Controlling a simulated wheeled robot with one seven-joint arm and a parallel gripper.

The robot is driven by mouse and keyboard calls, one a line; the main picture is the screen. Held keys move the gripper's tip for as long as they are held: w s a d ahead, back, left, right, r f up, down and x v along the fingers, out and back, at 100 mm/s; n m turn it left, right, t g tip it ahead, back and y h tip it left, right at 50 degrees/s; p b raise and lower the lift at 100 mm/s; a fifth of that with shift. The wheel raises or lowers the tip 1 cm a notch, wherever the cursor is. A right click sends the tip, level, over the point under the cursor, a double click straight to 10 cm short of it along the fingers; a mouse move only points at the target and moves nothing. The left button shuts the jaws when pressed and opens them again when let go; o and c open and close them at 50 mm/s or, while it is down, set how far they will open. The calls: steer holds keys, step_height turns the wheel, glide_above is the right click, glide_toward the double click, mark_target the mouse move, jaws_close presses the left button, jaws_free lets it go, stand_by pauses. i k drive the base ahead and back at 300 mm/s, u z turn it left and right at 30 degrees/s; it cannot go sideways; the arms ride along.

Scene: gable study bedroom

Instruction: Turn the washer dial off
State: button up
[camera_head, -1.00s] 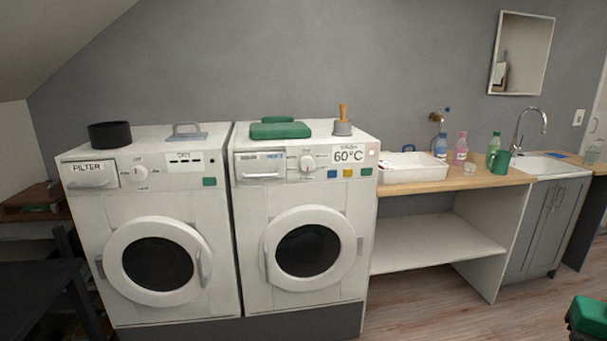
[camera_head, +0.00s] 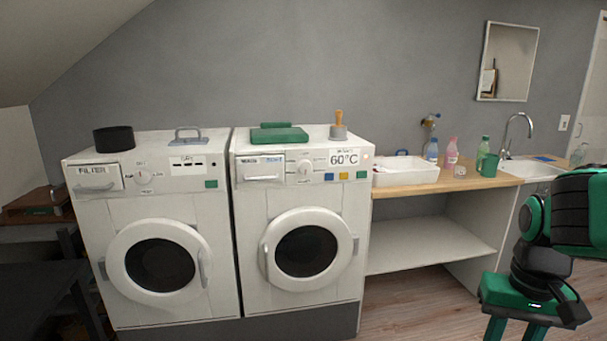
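Two white front-loading machines stand side by side. The right one, the washer (camera_head: 247,215), has a 60°C display (camera_head: 343,158), a drawer at its upper left and a round dial (camera_head: 305,168) between them. The dial's pointer setting is too small to read. The left machine (camera_head: 90,225) has a "FILTER" panel and its own dial (camera_head: 144,177). Both round doors look closed. My gripper (camera_head: 517,332) hangs low at the right, far from the washer, with two green fingers apart and pointing down. Its fingertips are cut off by the bottom edge. Nothing shows between the fingers.
A black bowl (camera_head: 114,139), a grey-handled item (camera_head: 190,139), a green case (camera_head: 279,135) and a wooden-handled brush (camera_head: 338,127) sit on the machines. A wooden counter (camera_head: 470,182) right of the washer holds a white tray (camera_head: 405,176), bottles and a green mug. Dark furniture stands at left.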

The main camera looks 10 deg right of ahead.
mark_target(305, 168)
steer(key=u, duration=0.05)
steer(key=i, duration=1)
steer(key=z, duration=0.05)
